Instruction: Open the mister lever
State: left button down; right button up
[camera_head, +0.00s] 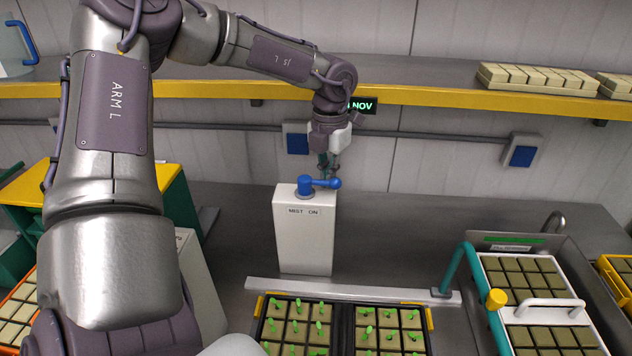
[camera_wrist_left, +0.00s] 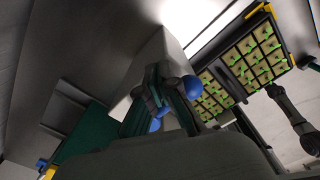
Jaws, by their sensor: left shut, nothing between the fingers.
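The mister lever (camera_head: 325,183) is a blue handle on a blue knob on top of a white box labelled "MIST ON" (camera_head: 304,232). The handle points to the right in the head view. My left gripper (camera_head: 328,174) is shut and empty, with its fingertips right behind the lever, close to the handle. In the left wrist view the gripper fingers (camera_wrist_left: 160,90) are together, with blue lever parts (camera_wrist_left: 192,87) showing beside them. Whether they touch the lever I cannot tell. My right gripper is not in view.
A yellow-edged shelf (camera_head: 440,98) runs along the back. The counter right of the box is clear.

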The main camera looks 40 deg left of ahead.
aim_at(327, 201)
pick_arm(q)
jog(key=shift+s+d+f+b, duration=0.15)
jog(key=shift+s+d+b, duration=0.4)
jog(key=shift+d, duration=0.45)
jog(key=shift+s, duration=0.25)
jog(key=shift+s+d+b, duration=0.4)
jog(key=shift+s+b, duration=0.15)
jog(key=shift+s, duration=0.05)
jog(key=shift+s+d, duration=0.1)
jog(key=shift+s, duration=0.15)
